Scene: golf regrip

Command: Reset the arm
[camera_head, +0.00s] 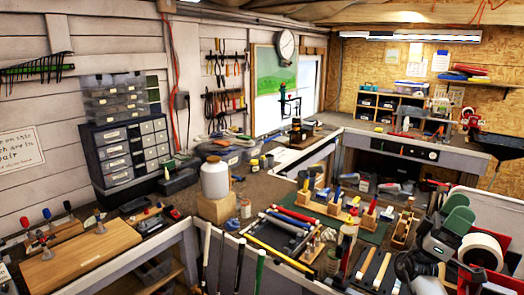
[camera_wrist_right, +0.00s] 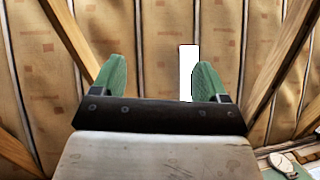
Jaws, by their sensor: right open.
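My right gripper (camera_head: 457,211) is at the right edge of the head view, raised in front of the bench, with green finger pads. In the right wrist view, the gripper (camera_wrist_right: 160,75) is open, its two green fingers wide apart. Nothing is held between them. A wall of wooden boards and slanted beams fills the background there, with a small white panel (camera_wrist_right: 188,72) showing behind the right finger. My left gripper is not in view.
The workbench is crowded with red and yellow grips, a white jar (camera_head: 214,178), a wooden board (camera_head: 80,252) and drawer cabinets (camera_head: 120,155). Several club shafts stand at the front edge. A roll of tape (camera_head: 482,251) is close below my right gripper in the picture.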

